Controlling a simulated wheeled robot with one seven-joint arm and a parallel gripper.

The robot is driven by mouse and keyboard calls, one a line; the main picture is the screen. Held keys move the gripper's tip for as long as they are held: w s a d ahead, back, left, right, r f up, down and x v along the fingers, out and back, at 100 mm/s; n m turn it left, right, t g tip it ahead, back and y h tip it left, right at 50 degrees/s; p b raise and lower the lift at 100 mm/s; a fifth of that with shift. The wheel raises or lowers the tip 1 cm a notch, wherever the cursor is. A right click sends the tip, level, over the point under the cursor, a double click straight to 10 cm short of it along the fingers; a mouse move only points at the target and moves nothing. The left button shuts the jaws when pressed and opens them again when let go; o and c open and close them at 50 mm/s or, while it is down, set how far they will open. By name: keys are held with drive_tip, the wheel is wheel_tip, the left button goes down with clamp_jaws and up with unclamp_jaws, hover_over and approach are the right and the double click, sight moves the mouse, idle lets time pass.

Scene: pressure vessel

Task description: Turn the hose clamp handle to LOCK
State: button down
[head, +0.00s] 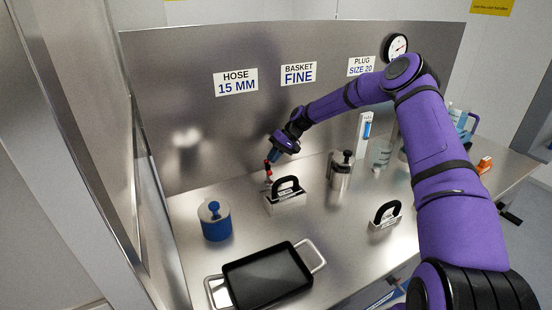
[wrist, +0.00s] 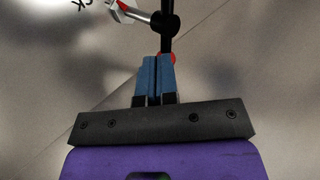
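The hose clamp (head: 268,178) is a small upright fitting with red parts near the back panel in the head view. In the wrist view a black rod (wrist: 167,42) runs from a round black hub (wrist: 163,25) to a red knob (wrist: 171,57), which looks like the handle. My purple gripper (head: 272,158) reaches down at the clamp from above. Its blue fingers (wrist: 156,60) are close together with only a thin dark gap. The red knob shows at and partly behind the right fingertip, not clearly between the fingers. Whether they touch is unclear.
A silver part with a red stripe (wrist: 125,14) and cut-off lettering lie near the hub. A black-handled block (head: 286,194) stands just right of the clamp. A blue canister (head: 214,221), a black tray (head: 267,281) and a metal canister (head: 340,175) stand on the bench.

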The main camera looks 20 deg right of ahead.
drive_tip(key=shift+w+a+n+g, duration=0.35)
drive_tip(key=shift+n+g, duration=0.25)
drive_tip(key=shift+n, duration=0.3)
drive_tip(key=shift+a, duration=0.15)
